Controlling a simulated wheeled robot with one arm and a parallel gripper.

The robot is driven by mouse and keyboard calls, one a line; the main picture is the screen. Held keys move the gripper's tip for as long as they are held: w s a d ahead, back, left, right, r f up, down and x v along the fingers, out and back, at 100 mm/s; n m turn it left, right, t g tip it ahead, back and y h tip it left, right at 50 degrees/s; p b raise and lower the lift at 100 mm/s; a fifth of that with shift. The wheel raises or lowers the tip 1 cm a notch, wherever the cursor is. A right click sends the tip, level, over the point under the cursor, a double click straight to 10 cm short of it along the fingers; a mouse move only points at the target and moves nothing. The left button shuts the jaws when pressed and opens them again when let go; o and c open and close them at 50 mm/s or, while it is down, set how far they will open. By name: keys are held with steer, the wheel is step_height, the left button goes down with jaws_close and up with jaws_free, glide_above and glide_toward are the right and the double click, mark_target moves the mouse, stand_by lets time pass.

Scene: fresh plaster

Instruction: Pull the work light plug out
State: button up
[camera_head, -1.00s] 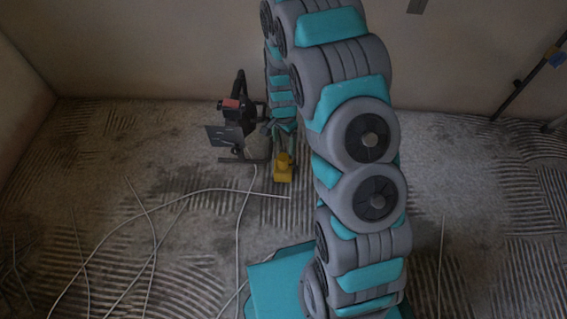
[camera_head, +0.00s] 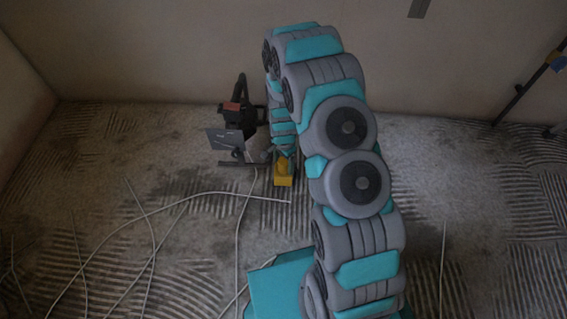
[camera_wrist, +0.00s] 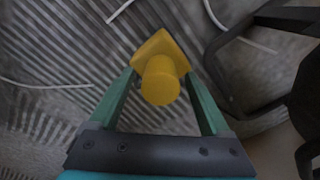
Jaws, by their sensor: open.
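A yellow plug-like piece (camera_wrist: 160,82) with a square base and a round body pointing at the camera is between my fingers in the wrist view. It also shows low by the floor in the head view (camera_head: 284,181), partly covered by my gripper. I take it for the work light plug; where it joins its socket is hidden. My gripper (camera_wrist: 159,76) is open, with one green finger on each side of the yellow piece. I cannot tell whether either finger touches it. In the head view my gripper (camera_head: 284,160) reaches down from above.
A dark tool with a red part and grey plate (camera_head: 228,138) stands close left of my gripper. Its dark frame (camera_wrist: 235,70) is near the right finger. White cables (camera_head: 155,235) cross the ribbed floor. A wall is behind; a dark stand (camera_head: 530,85) leans far right.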

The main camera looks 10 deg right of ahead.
steer(key=shift+f, duration=0.25)
jaws_close()
stand_by(0.6)
